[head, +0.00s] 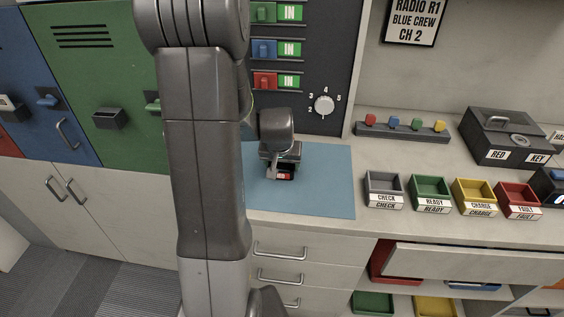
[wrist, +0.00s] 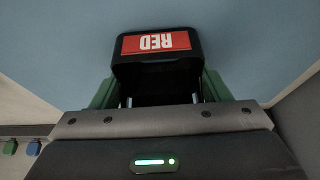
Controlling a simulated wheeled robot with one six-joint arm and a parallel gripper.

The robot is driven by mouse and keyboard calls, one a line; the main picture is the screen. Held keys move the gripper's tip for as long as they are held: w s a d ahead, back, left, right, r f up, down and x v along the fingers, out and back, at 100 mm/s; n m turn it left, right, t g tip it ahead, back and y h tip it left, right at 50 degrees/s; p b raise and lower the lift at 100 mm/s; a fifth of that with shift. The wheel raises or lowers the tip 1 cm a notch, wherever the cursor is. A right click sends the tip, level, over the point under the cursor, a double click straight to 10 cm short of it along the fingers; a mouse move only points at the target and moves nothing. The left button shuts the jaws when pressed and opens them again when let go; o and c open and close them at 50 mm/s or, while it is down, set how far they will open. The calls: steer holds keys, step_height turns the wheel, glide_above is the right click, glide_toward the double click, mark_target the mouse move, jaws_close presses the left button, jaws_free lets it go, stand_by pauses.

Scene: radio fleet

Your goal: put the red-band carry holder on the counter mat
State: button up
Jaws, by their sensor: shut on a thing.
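The red-band carry holder (wrist: 158,68) is a black box-like piece with a red label reading RED, seen upside down in the wrist view. In the head view the holder (head: 284,176) shows small, with its red patch low, over the blue counter mat (head: 325,180). My gripper (wrist: 160,90) is shut on the holder, with green fingers at both sides. In the head view my gripper (head: 279,160) points down over the mat. The mat (wrist: 235,40) fills the background of the wrist view. I cannot tell whether the holder touches the mat. My arm hides the mat's left part.
Four small trays, grey (head: 384,188), green (head: 430,192), yellow (head: 475,196) and red (head: 517,200), stand right of the mat. A black box (head: 497,140) marked RED KEY is behind them. A panel (head: 310,95) with switches and a dial rises behind the mat.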

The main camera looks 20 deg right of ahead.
steer(key=shift+f, duration=0.1)
steer(key=o, duration=1)
steer(key=shift+r, duration=0.65)
steer(key=v, duration=1.1)
steer(key=shift+s+a+b, duration=0.15)
steer(key=shift+b, duration=0.15)
